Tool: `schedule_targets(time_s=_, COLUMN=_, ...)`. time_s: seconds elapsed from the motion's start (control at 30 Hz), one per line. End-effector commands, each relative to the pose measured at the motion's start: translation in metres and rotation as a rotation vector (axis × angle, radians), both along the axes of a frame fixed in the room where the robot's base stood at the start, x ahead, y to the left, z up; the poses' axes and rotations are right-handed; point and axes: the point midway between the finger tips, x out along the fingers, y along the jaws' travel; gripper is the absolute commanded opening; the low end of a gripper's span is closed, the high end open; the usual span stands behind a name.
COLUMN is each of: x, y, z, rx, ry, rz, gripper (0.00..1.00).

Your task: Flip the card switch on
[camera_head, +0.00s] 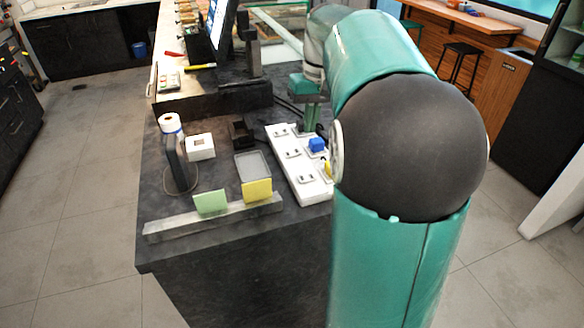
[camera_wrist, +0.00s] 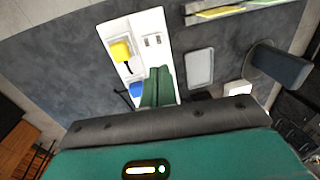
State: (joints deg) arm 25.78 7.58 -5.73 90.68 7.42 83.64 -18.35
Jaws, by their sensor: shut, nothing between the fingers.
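A white outlet board (camera_head: 308,186) with several sockets lies on the dark counter; it also shows in the wrist view (camera_wrist: 152,22). A blue plug (camera_head: 317,144) sits on it, also in the wrist view (camera_wrist: 135,89). A yellow plug (camera_wrist: 120,50) sits in the board; my arm partly hides it in the head view. I cannot tell which part is the card switch; no label is readable. My gripper (camera_wrist: 158,72) has its green fingers together and empty, over the board beside the blue plug. Whether the fingertips touch the board is unclear.
A grey tray (camera_head: 252,166), a white box (camera_head: 200,147) and a dark upright device (camera_head: 176,163) stand left of the board. A metal holder (camera_head: 180,228) carries a green card (camera_head: 211,203) and a yellow card (camera_head: 258,190) near the counter's front edge.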

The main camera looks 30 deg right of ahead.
Motion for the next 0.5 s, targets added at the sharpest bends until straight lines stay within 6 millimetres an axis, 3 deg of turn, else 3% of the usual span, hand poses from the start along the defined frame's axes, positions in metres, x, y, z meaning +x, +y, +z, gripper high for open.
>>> schedule_targets(time_s=0.5, x=-0.0014, y=-0.0082, z=-0.0027, rx=0.004, ry=0.005, rz=-0.011, gripper=0.0)
